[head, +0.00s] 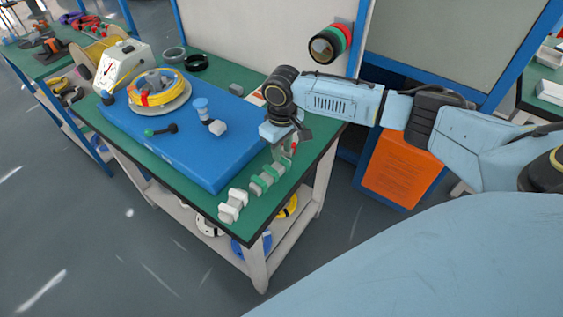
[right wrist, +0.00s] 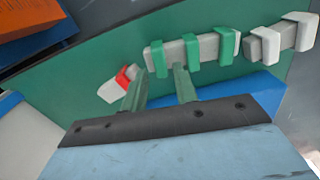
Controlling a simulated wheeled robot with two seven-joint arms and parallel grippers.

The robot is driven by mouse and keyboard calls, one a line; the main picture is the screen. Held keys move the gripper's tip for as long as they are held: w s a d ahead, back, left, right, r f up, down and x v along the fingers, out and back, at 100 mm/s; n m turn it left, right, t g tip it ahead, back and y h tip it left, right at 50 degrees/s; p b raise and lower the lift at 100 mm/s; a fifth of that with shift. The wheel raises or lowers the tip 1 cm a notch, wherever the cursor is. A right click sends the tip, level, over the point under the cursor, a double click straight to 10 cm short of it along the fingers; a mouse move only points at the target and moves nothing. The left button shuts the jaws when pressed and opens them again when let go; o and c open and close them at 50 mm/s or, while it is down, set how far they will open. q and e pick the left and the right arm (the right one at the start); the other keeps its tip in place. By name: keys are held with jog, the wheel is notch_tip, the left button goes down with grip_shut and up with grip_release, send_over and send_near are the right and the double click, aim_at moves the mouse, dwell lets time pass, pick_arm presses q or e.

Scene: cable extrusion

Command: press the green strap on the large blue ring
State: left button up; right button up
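Green straps (head: 262,184) sit on a grey bar (right wrist: 215,47) at the table's near right corner; they also show in the right wrist view (right wrist: 193,50). My right gripper (head: 284,157) hangs over this bar with its fingers apart. In the right wrist view, the fingertips (right wrist: 160,73) are close to the leftmost strap, with nothing clearly held; contact cannot be told. A yellow coil (head: 172,96) with red and blue parts lies on the blue board. I cannot make out a large blue ring on the table; a blue round thing (head: 251,246) is on the lower shelf. My left gripper is not in view.
A bar with white straps (head: 233,205) and a red strap (right wrist: 126,77) flank the green ones. The blue board (head: 185,147) holds a green-ended tool (head: 161,130) and a blue-topped bottle (head: 202,108). A white dial gauge (head: 118,66) stands behind. The board's front is clear.

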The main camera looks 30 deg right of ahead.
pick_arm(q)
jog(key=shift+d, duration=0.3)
pick_arm(e)
jog(key=shift+f, duration=0.1)
pick_arm(q)
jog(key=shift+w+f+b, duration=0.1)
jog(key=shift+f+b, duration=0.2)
jog(key=shift+b, duration=0.05)
pick_arm(e)
jog(key=shift+f, duration=1.4)
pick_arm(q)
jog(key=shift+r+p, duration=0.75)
pick_arm(e)
jog(key=shift+r, duration=0.25)
jog(key=shift+c, duration=0.4)
jog(key=c, duration=0.5)
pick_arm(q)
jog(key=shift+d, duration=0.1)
